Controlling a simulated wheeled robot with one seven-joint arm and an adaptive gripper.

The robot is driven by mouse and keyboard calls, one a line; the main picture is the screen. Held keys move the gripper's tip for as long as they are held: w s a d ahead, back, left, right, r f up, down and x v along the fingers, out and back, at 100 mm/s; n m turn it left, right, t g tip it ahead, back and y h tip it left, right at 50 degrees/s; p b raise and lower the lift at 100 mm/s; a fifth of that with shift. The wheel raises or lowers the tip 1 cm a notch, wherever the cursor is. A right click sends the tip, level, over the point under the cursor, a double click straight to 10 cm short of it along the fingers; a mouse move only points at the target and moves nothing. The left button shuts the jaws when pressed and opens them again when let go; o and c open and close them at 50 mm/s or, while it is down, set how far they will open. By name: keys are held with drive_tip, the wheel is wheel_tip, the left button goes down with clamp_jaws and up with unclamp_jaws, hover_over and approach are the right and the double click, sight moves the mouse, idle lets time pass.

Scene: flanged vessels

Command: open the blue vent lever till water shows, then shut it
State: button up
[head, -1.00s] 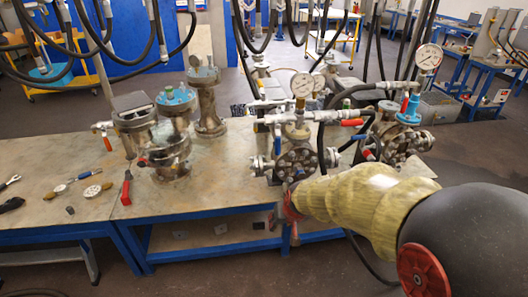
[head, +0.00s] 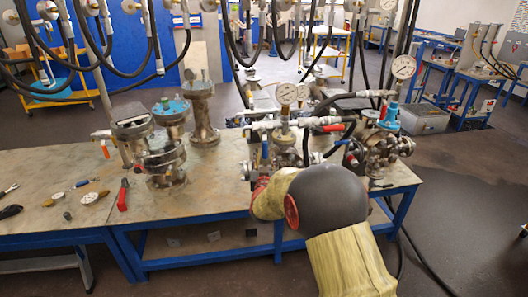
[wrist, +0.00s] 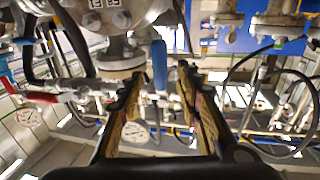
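The blue vent lever (wrist: 159,65) shows in the wrist view in front of my gripper (wrist: 160,75). Its lower end lies in the picture between the two fingertips, with gaps on both sides. The fingers are apart and hold nothing. In the head view a blue lever (head: 264,150) stands upright on the left side of the middle flanged vessel (head: 286,157). My gripper (head: 260,184) is just below it, partly hidden by my arm. I cannot make out water at an outlet.
A hose and a red-handled valve (wrist: 42,96) lie to the left in the wrist view. Gauges (head: 286,93) and a second piped vessel (head: 378,150) stand close by. Loose vessels (head: 163,160) and a red-handled tool (head: 123,195) are on the bench further left.

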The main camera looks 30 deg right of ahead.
sight(265, 151)
drive_tip(key=b+x, duration=0.1)
drive_tip(key=x, duration=0.5)
drive_tip(key=shift+c, duration=1.2)
clamp_jaws()
